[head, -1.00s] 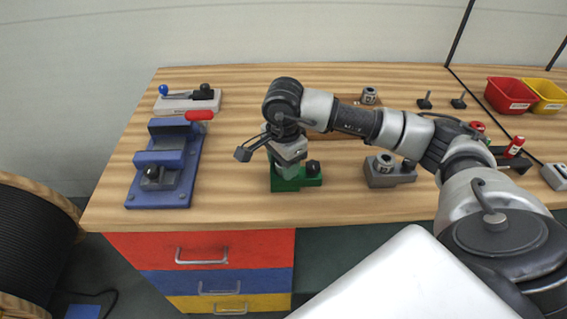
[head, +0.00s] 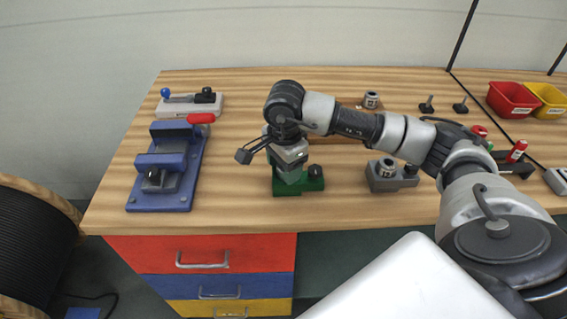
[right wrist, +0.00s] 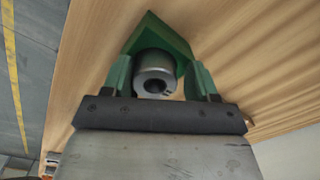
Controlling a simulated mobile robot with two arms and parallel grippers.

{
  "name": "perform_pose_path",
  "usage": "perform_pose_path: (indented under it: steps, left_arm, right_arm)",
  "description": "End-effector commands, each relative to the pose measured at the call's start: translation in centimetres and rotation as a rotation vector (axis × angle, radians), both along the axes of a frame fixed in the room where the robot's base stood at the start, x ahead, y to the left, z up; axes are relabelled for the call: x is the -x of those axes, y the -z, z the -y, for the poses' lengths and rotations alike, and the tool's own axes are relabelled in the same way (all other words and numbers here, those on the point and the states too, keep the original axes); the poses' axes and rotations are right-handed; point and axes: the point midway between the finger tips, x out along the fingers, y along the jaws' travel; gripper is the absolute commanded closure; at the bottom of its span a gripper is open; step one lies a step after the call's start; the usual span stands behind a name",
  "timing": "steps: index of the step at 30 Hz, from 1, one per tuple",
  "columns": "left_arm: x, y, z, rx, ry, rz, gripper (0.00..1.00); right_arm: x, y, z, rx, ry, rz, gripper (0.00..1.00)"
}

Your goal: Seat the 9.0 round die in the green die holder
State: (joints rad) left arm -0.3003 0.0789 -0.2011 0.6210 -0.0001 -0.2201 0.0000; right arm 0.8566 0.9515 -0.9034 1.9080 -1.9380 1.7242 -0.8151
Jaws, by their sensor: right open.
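The green die holder (head: 312,184) stands near the bench's front edge, with a black knob on its right side. My right gripper (head: 290,176) is directly over it, pointing down. In the right wrist view, a steel round die (right wrist: 155,75) with a central hole sits at the green holder (right wrist: 160,32), between the two fingers of my right gripper (right wrist: 160,82). The fingers are open, one on each side of the die. No size marking is readable on it, and its underside is hidden, so I cannot tell how deep it sits. My left gripper is not in view.
A grey holder (head: 382,182) bearing another die (head: 386,168) stands to the right. A further die (head: 371,99) is behind my arm. A blue vise-like fixture (head: 165,170) with a red handle is at the left. Red (head: 512,98) and yellow (head: 548,98) bins are far right.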

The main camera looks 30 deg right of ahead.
Motion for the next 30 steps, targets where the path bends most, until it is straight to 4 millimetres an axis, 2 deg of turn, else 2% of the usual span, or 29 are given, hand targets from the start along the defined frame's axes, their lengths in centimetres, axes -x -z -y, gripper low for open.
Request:
perform_pose_path:
  steps: [1, 3, 5, 12, 18, 24, 30]
  left_arm:
    - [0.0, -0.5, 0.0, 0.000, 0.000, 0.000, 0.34]
    - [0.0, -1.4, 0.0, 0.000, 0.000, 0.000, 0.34]
    - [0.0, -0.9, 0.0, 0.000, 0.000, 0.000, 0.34]
    - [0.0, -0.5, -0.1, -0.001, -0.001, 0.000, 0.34]
    - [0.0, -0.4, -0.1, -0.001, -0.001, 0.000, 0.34]
    - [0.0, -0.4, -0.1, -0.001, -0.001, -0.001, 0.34]
    - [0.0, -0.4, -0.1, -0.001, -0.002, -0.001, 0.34]
  right_arm:
    - [0.8, 0.7, -0.3, 0.000, -0.009, -0.037, 0.29]
    - [0.8, -0.1, -0.3, 0.000, -0.009, -0.037, 0.29]
    - [0.7, -0.8, -0.3, 0.001, -0.009, -0.031, 0.29]
    - [0.5, -6.8, -0.2, 0.004, -0.008, -0.022, 0.29]
    - [0.5, -10.5, -0.1, 0.004, -0.007, -0.021, 0.29]
    - [0.5, -12.1, -0.1, 0.005, -0.006, -0.023, 0.29]
    - [0.5, -12.2, -0.1, 0.005, -0.006, -0.023, 0.29]
